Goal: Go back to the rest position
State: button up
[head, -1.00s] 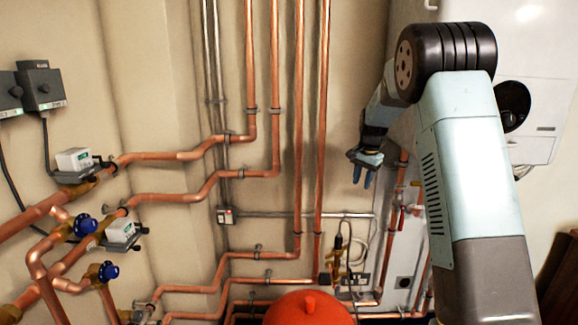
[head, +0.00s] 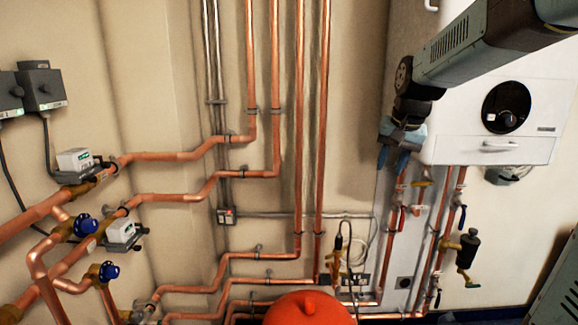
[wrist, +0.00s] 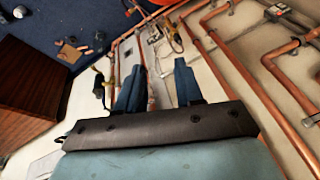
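My gripper (head: 396,158) hangs fingers down at the right of the head view, in front of the wall and beside the left edge of the white boiler (head: 490,110). In the wrist view its two blue fingers (wrist: 160,72) stand apart with nothing between them, so it is open and empty. It appears clear of the pipes. My arm comes in from the upper right of the head view.
Copper pipes (head: 298,130) run along the wall. Blue-handled valves (head: 85,226) and white-boxed actuators (head: 74,160) are at left. A red vessel (head: 309,308) stands at the bottom middle. A brown wooden cabinet (wrist: 38,95) shows in the wrist view.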

jog(key=s+f+n+t, duration=0.1)
jog(key=s+n, duration=0.1)
jog(key=s, duration=0.9)
jog(key=s+f+n, duration=0.1)
jog(key=s+n, duration=0.1)
jog(key=s, duration=0.9)
jog(key=shift+s+a+f+t+h, duration=0.25)
jog(key=shift+s+a+t+h, duration=0.15)
jog(key=shift+a, duration=0.05)
